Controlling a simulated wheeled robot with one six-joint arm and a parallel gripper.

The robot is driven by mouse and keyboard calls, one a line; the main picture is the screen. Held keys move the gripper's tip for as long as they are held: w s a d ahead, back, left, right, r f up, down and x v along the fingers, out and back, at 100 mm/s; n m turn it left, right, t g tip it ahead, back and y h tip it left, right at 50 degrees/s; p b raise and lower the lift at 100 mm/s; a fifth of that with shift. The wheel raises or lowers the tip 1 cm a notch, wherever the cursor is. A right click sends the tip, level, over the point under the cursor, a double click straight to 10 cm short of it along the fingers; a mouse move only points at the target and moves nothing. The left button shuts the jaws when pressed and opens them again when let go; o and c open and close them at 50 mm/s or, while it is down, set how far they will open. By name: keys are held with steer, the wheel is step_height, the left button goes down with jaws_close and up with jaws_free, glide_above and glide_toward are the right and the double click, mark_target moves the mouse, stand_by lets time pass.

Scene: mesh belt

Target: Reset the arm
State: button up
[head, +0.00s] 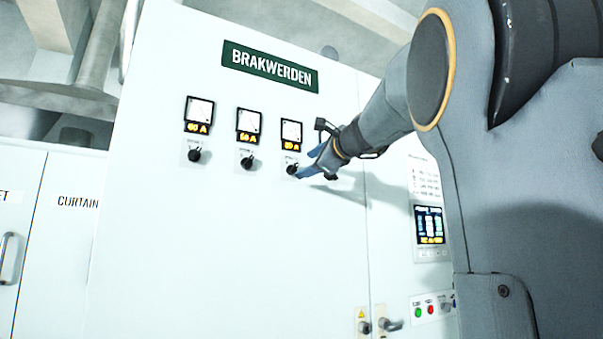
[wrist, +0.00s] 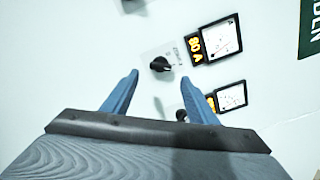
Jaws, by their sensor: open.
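My gripper (head: 307,165) is at the right knob of a row of three on the white cabinet in the head view. In the wrist view my gripper (wrist: 162,85) has its two blue fingers apart, with nothing between them. A black knob (wrist: 160,64) is just ahead of the fingertips, below a meter (wrist: 220,40) reading 80 A. I cannot tell whether a finger touches the knob or panel. My arm (head: 395,100) reaches in from the right of the head view.
The white cabinet (head: 200,260) bears a green BRAKWERDEN sign (head: 270,66). Two more knobs, left (head: 195,155) and middle (head: 247,162), sit under their meters. A cabinet labelled CURTAIN (head: 70,240) stands left.

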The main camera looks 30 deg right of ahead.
steer(key=shift+s, duration=1.15)
